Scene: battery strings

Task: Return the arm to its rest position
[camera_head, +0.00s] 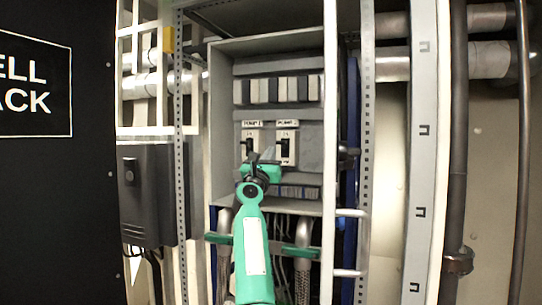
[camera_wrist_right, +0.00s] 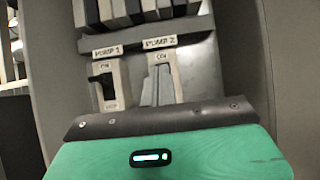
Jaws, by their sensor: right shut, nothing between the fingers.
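My right arm (camera_head: 252,245) is green and reaches up from the bottom of the head view into an open grey cabinet. My right gripper (camera_head: 253,158) is shut and empty, in front of the lower part of the PUMP 1 switch (camera_head: 250,133). The PUMP 2 switch (camera_head: 286,135) is to its right, with a dark lever. In the right wrist view, the shut grey fingers (camera_wrist_right: 160,80) overlap the PUMP 2 switch plate and hide its lever. The PUMP 1 switch (camera_wrist_right: 104,82) shows there with a black lever. I cannot tell whether the fingers touch anything. My left gripper is out of view.
The cabinet's side wall (camera_head: 221,120) and a white upright (camera_head: 330,150) flank the arm. A row of breakers (camera_head: 285,89) is above the switches. Conduits (camera_head: 302,262) and cables hang below. A black panel (camera_head: 60,200) stands at the left.

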